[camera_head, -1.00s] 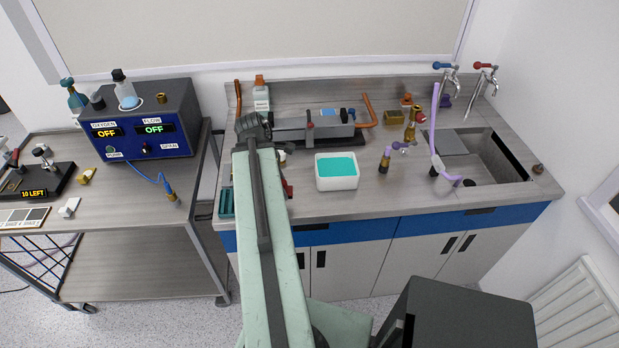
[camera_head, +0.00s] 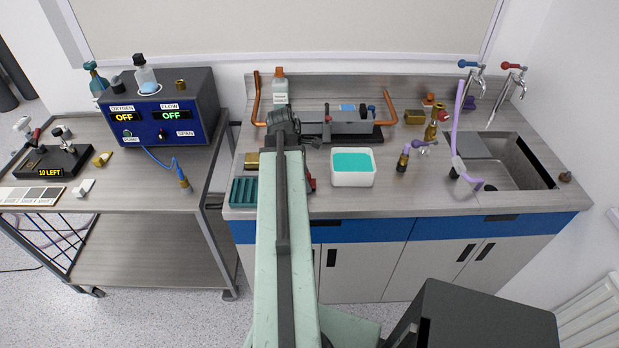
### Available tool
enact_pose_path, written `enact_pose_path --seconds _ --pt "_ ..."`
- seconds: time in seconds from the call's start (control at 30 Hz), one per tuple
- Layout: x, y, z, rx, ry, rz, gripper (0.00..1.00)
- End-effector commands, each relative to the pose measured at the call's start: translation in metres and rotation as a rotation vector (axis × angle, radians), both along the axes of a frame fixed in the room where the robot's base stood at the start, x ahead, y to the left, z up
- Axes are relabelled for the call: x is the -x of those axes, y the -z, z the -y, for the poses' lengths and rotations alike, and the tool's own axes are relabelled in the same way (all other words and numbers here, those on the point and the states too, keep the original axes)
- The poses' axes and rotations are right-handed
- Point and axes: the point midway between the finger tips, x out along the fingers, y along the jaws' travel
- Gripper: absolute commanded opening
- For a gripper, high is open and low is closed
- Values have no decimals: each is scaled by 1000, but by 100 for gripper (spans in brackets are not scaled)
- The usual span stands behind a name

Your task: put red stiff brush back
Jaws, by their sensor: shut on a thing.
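My gripper (camera_head: 283,126) is the dark end of my pale green arm, above the left part of the steel counter (camera_head: 400,200). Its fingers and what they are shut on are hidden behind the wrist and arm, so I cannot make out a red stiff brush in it. A small red and dark thing (camera_head: 312,182) shows just right of my arm on the counter; I cannot tell what it is. A teal slotted tray (camera_head: 243,192) lies at the counter's front left corner, left of my arm.
A white tub (camera_head: 353,180) of teal liquid stands right of my arm. A grey burner rig (camera_head: 350,128) with copper pipes is behind it. A sink (camera_head: 505,160) is at right. A trolley (camera_head: 110,185) with a blue control box (camera_head: 165,110) stands left, across a narrow gap.

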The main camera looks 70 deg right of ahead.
Motion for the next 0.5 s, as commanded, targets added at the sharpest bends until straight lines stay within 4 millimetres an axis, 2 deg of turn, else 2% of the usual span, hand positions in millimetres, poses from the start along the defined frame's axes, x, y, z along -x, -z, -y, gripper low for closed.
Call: enact_pose_path --seconds 0.27,0.3,0.33,0.37,0.5 --pt "2 2 1 0 4 0 0" --pt "2 1 1 0 5 0 42" --pt "3 0 1 0 5 0 50" --pt "3 0 1 0 5 0 56" --pt "3 0 1 -1 5 0 56"
